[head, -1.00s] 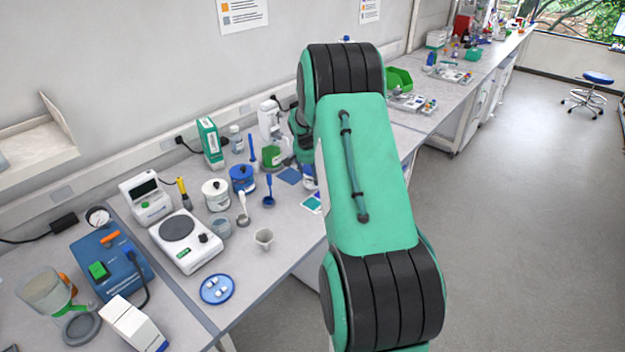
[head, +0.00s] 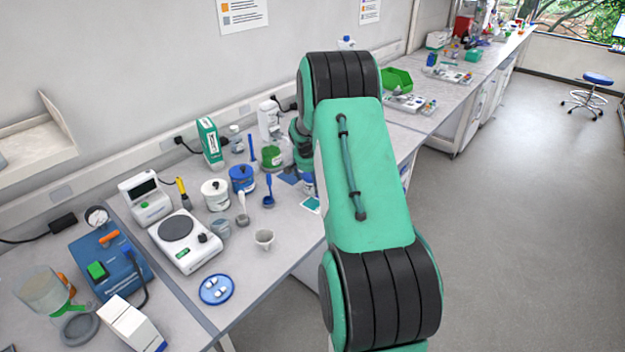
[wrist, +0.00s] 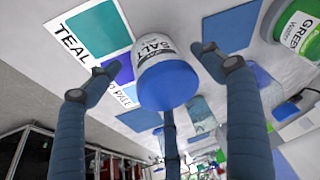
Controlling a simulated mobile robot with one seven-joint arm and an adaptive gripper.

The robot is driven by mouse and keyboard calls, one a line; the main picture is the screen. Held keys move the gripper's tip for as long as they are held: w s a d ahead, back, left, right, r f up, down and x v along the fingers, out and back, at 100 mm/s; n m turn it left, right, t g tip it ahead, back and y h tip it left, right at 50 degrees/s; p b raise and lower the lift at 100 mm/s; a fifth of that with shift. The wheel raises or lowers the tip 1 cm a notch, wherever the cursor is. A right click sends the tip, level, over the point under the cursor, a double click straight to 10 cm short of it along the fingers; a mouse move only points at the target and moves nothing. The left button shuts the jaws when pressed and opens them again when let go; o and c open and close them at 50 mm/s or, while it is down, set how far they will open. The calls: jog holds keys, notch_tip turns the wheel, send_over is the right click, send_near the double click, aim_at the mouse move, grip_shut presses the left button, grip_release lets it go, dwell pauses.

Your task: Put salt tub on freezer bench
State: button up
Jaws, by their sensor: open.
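The salt tub (wrist: 165,75) is white with a blue end and "SALT" on its label. In the wrist view it is between the fingers of my gripper (wrist: 155,63), which are open with gaps at the sides. In the head view a small part of the tub (head: 308,181) shows beside my arm, near a teal card (head: 311,205). My gripper is mostly hidden behind my arm there. I cannot tell which surface is the freezer bench.
Blue (head: 242,178) and white (head: 215,194) tubs, a balance (head: 184,241) and a beaker (head: 264,240) crowd the bench.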

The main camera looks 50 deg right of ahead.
jog(key=p+v, duration=0.2)
jog(key=v, duration=1)
dwell(0.8)
jog(key=s+a+r+n+t, duration=0.1)
jog(key=s+a+r+n, duration=0.1)
jog(key=a+r, duration=0.6)
jog(key=s+a+r+n+y, duration=0.15)
jog(key=a+r, duration=0.25)
jog(key=a, duration=0.8)
jog(key=s+a+r+n+t, duration=0.1)
jog(key=s+a+r+n, duration=0.1)
jog(key=a+r, duration=0.6)
jog(key=s+a+n+t+y, duration=0.1)
jog(key=s+a+n, duration=0.6)
jog(key=s+a, duration=1.5)
jog(key=a+y, duration=0.1)
jog(key=a, duration=0.2)
jog(key=shift+s+a+f+t, duration=0.2)
jog(key=shift+a+t, duration=0.1)
jog(key=shift+t, duration=0.1)
